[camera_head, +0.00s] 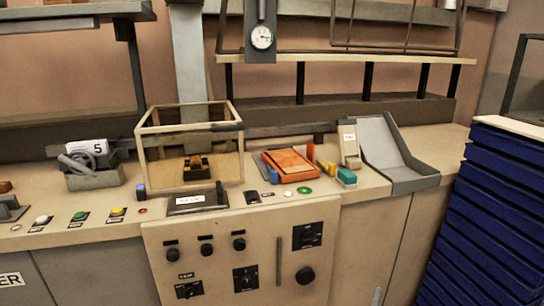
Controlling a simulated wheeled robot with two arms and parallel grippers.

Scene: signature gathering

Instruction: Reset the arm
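Neither of my grippers and no part of my arms shows in the head view. The scene is a beige control bench (300,204). An open-framed clear box (191,147) stands on it left of centre, with a small dark and yellow object (197,167) inside. A small cream upright piece (350,146) stands next to a grey open tray (385,145).
A device marked 5 (92,165) stands at the left. Push buttons (79,216) line the front left edge. Blue stacked drawers (495,205) stand at the right. The bench front carries knobs and switches.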

